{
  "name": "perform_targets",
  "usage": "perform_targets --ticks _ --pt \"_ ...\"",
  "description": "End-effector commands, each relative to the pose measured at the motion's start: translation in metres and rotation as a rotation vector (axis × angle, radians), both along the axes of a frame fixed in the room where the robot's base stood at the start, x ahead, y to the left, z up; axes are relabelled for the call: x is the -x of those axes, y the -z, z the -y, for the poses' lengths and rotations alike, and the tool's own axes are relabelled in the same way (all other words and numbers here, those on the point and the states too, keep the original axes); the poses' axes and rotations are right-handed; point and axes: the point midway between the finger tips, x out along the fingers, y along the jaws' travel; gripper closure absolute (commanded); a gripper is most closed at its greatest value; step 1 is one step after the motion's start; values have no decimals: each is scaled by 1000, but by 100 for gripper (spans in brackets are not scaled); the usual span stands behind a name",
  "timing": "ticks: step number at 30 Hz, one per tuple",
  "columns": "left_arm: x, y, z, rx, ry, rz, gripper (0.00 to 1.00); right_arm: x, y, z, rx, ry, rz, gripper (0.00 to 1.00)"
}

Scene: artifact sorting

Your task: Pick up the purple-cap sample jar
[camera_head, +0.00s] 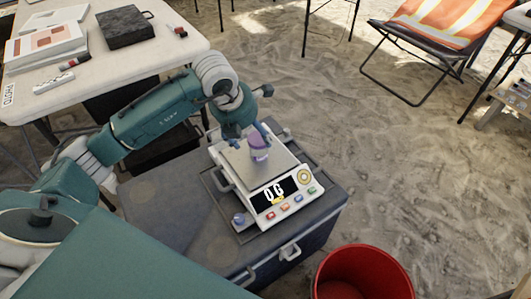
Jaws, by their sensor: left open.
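The purple-cap sample jar (259,146) stands on the metal pan of a white scale (262,193), whose display reads near zero. My left gripper (248,137) is open above the pan, with its fingers around or beside the jar's upper part. I cannot tell whether the fingers touch it. The gripper and wrist partly hide the jar's far side. My right gripper is not in view.
A red bucket (362,272) stands at the lower right. A white table (110,62) with a black case (125,26) is at the upper left. A folding chair (440,40) stands at the upper right on open sandy ground.

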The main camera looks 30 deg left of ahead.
Motion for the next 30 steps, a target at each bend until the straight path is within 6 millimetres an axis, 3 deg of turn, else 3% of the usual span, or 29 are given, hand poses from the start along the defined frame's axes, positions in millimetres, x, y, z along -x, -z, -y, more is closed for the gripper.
perform_targets --ticks 3,11,18,27,30 --pt "-6 17 2 4 0 -2 30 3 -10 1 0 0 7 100" --pt "-13 40 5 5 2 -4 30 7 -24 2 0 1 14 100" --pt "-25 70 8 6 1 -2 30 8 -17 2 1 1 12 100" --pt "-27 73 8 5 2 -1 30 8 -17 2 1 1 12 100" --pt "-27 73 8 5 2 -1 50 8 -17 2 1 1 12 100"
